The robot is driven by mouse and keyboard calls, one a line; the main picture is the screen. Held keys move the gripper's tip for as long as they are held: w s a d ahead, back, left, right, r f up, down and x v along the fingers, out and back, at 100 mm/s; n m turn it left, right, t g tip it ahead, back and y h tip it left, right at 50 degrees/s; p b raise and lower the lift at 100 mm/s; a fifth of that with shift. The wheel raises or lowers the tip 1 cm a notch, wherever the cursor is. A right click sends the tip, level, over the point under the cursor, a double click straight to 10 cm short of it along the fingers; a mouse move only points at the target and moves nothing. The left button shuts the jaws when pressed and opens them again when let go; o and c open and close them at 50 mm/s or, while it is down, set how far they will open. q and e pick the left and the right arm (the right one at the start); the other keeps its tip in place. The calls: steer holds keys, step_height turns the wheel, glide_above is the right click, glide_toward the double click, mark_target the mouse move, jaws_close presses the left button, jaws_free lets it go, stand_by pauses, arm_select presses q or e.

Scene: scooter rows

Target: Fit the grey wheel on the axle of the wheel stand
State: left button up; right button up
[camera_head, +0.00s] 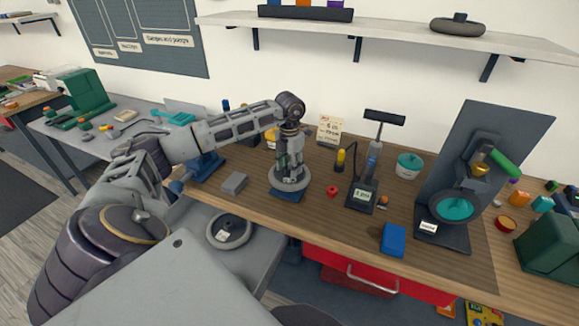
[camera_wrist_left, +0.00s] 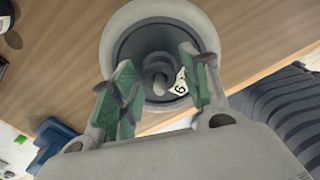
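A grey wheel (camera_head: 304,183) with a dark centre lies flat on the workbench, over a blue base (camera_head: 287,196) that looks like the wheel stand. In the left wrist view the wheel (camera_wrist_left: 121,27) shows a round post (camera_wrist_left: 158,82) at its centre and a small white tag marked 6. My left gripper (camera_head: 290,172) points straight down over the wheel's middle. Its green-padded fingers (camera_wrist_left: 157,62) are apart, one on each side of the post, with a gap to it. How far the wheel sits down the axle is hidden. My right gripper is not in view.
Another tagged wheel (camera_head: 230,230) lies on a lower grey surface in front. A grey block (camera_head: 234,183) and a blue vise (camera_head: 205,167) are left of the wheel. A red knob (camera_head: 332,191), a pump (camera_head: 364,190) and a blue box (camera_head: 393,240) are to the right.

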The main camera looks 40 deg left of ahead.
arm_select(q)
steer(key=shift+o, duration=0.3)
step_height(320, 180, up, 12)
stand_by(0.8)
steer(key=shift+f, duration=0.2)
stand_by(1.0)
